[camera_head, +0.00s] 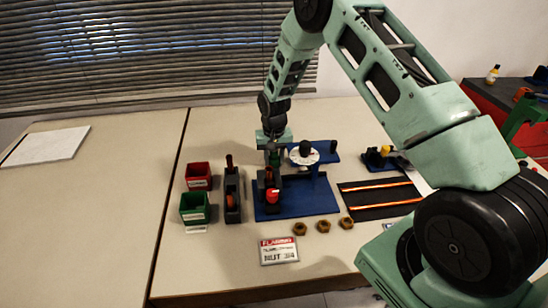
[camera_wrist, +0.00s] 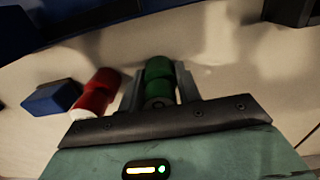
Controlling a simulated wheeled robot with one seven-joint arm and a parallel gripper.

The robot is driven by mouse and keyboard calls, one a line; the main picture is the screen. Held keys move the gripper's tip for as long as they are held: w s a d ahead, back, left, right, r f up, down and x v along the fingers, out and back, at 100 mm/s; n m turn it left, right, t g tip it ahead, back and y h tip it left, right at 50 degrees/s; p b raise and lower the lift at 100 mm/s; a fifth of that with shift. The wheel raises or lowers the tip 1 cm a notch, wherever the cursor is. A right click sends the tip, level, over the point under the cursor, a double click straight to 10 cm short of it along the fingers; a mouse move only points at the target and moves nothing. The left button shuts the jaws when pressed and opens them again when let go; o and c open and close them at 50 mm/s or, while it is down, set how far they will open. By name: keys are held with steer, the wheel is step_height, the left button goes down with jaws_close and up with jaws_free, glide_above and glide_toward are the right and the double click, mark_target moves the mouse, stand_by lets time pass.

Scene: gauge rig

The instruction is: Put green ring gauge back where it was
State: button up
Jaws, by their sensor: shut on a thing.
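My gripper (camera_head: 274,150) points down over the back left part of the blue rig. In the wrist view my gripper (camera_wrist: 160,95) is shut on the green gauge (camera_wrist: 158,80), a green cylindrical piece between its two fingers. The green gauge (camera_head: 275,158) shows only as a small patch under the gripper in the head view. A red cylindrical piece (camera_head: 272,195) is in front of it at the rig; in the wrist view the red piece (camera_wrist: 97,92) is left of the fingers. Whether the green gauge touches anything below is hidden.
The blue rig base (camera_head: 295,210) carries a white dial (camera_head: 303,155). A black stand with orange-handled pieces (camera_head: 233,195) is left of it, then red (camera_head: 198,176) and green (camera_head: 194,208) bins. Several nuts (camera_head: 323,226) and a sign (camera_head: 278,251) lie in front. The left table is mostly clear.

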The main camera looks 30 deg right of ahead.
steer(key=shift+f, duration=0.15)
steer(key=o, duration=1)
